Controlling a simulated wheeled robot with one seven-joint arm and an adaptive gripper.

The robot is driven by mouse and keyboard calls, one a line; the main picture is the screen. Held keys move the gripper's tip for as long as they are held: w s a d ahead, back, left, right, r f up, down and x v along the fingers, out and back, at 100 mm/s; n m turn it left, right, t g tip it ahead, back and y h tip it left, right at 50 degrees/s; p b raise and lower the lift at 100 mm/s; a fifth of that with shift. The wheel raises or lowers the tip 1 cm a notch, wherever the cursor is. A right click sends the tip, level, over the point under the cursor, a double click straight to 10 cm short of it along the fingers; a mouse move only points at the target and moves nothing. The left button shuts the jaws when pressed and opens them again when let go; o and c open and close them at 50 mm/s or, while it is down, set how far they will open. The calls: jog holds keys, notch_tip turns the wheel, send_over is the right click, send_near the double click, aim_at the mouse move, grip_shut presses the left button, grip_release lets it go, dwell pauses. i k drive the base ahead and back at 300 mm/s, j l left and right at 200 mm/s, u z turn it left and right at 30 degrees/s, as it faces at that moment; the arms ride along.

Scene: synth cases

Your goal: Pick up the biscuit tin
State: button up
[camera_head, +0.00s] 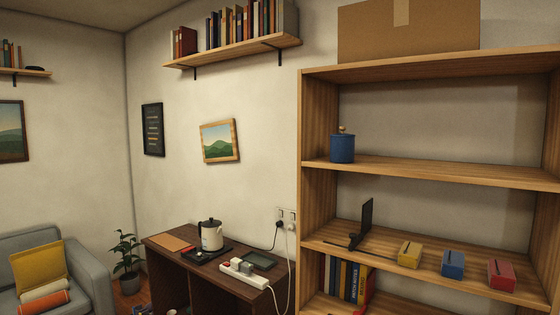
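A blue round container (342,149) with a small light-coloured knob on top looks like the biscuit tin, though I see no label that confirms it. It stands upright at the left end of the upper shelf (450,172) of the wooden shelf unit, near the left side panel. Its front is unobstructed. My gripper is not in view.
One shelf lower are a black bookend-like piece (367,220), a yellow box (409,254), a blue box (453,264) and a red box (501,275). A cardboard box (410,32) tops the unit. A dark desk (190,262) with a kettle (211,236) stands left. The upper shelf's right is clear.

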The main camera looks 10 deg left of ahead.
aim_at(342, 149)
jog(key=i+j+u, duration=0.25)
jog(key=u, duration=0.15)
jog(key=i+j+u, duration=0.15)
jog(key=i+u, duration=0.95)
jog(key=u, duration=0.2)
jog(key=i+l+u, duration=0.2)
jog(key=u, duration=0.2)
jog(key=i+z, duration=0.2)
jog(key=z, duration=0.3)
jog(key=i+j+z, duration=0.15)
jog(key=z, duration=0.3)
jog(key=i+j+z, duration=0.2)
jog(key=z, duration=0.3)
